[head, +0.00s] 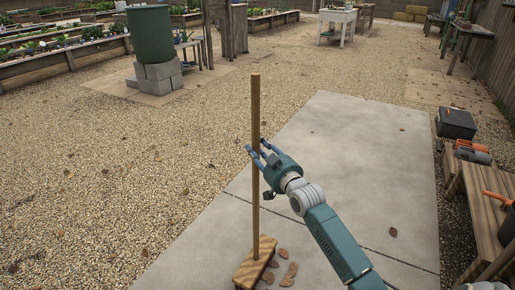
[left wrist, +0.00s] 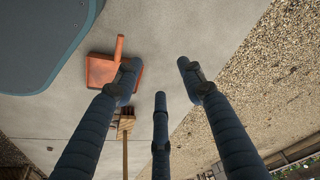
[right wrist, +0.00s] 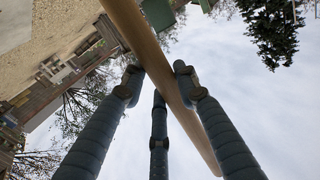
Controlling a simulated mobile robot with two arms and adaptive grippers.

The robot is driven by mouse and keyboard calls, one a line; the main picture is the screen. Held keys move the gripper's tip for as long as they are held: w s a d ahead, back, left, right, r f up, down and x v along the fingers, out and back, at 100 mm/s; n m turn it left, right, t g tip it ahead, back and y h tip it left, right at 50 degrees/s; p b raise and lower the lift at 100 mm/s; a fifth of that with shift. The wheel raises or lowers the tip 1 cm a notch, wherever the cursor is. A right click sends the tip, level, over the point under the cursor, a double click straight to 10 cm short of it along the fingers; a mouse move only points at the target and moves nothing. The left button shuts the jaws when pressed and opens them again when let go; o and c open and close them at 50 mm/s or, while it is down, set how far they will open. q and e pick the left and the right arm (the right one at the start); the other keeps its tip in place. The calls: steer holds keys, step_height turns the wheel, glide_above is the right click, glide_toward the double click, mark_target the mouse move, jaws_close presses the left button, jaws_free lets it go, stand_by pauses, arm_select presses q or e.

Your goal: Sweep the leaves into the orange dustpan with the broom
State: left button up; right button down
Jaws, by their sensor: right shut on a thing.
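The broom stands nearly upright on the concrete, with its wooden handle (head: 255,110) and wide wooden head (head: 256,262) in the head view. My right gripper (head: 259,158) is shut on the handle above its middle; the handle (right wrist: 147,45) also crosses between its fingers in the right wrist view. Several brown leaves (head: 290,271) lie just right of the broom head. The orange dustpan (left wrist: 99,72) lies on the concrete in the left wrist view, near the broom head (left wrist: 126,122). My left gripper (left wrist: 158,76) is open and empty above the ground; the head view does not show it.
The concrete slab (head: 345,150) is mostly clear, with gravel (head: 110,180) to its left. A wooden bench (head: 480,205) with orange-handled tools stands along the right, beside a dark box (head: 456,123). A green barrel (head: 151,35) stands on blocks at the back left.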

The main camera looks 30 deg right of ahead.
mark_target(257, 141)
arm_select(q)
steer(key=shift+f, duration=0.1)
arm_select(e)
steer(key=shift+r, duration=0.35)
steer(key=r+p, duration=0.1)
steer(key=w+p, duration=0.1)
steer(key=r+p, duration=0.1)
steer(key=shift+w+a+r, duration=0.15)
steer(key=shift+a+r, duration=0.2)
arm_select(q)
steer(key=s+f+g+p, duration=0.1)
steer(key=s+f, duration=0.4)
steer(key=f, duration=1.3)
steer(key=shift+s+a+f+p, duration=0.25)
steer(key=shift+s+p, duration=0.1)
steer(key=shift+p, duration=0.55)
arm_select(e)
steer(key=r, duration=0.1)
steer(key=w+r, duration=0.1)
steer(key=r, duration=0.1)
steer(key=shift+w+a, duration=0.15)
steer(key=shift+a, duration=0.25)
